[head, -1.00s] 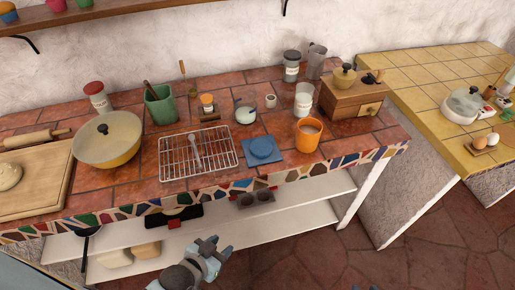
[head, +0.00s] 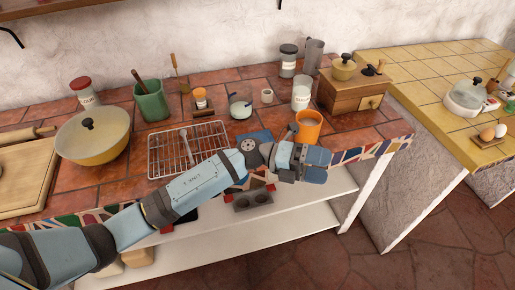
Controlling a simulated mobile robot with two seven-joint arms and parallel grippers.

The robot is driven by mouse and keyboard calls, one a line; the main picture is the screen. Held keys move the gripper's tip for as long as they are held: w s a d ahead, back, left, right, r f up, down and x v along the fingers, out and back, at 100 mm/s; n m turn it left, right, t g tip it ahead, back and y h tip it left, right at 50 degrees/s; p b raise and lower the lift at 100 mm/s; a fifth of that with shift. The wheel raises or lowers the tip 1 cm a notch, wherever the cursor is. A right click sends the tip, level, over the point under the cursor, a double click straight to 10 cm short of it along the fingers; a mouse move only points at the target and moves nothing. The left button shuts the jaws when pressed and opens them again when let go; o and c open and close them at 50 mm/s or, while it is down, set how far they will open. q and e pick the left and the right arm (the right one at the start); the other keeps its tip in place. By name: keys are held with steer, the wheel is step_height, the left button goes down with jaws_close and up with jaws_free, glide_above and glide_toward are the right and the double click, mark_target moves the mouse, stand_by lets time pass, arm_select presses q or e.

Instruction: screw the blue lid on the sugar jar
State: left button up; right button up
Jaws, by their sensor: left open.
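The sugar jar (head: 302,95) is a pale jar with an open top and white contents, standing at the back of the counter left of the wooden grinder box. Its label is too small to read. A blue square mat (head: 262,134) shows only in part behind my left arm. The blue lid is hidden behind that arm. My left gripper (head: 318,164) is open at the counter's front edge, in front of the orange mug and apart from the jar. I see nothing held in it. My right gripper is not in view.
An orange mug (head: 308,127) stands between my left gripper and the jar. The wooden grinder box (head: 345,98) and a dark-lidded jar (head: 288,62) stand nearby.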

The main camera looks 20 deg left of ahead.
arm_select(q)
steer(key=w+a+r+m+y+b, duration=0.1)
steer(key=w+a+m+y+b, duration=0.3)
steer(key=w+a+y, duration=1.1)
steer(key=a+m+y, duration=0.3)
steer(key=a+y, duration=0.1)
steer(key=shift+w+m+b, duration=0.3)
steer(key=shift+w+b, duration=0.05)
steer(key=shift+b, duration=0.05)
step_height(320, 180, down, 8)
steer(key=shift+f, duration=0.25)
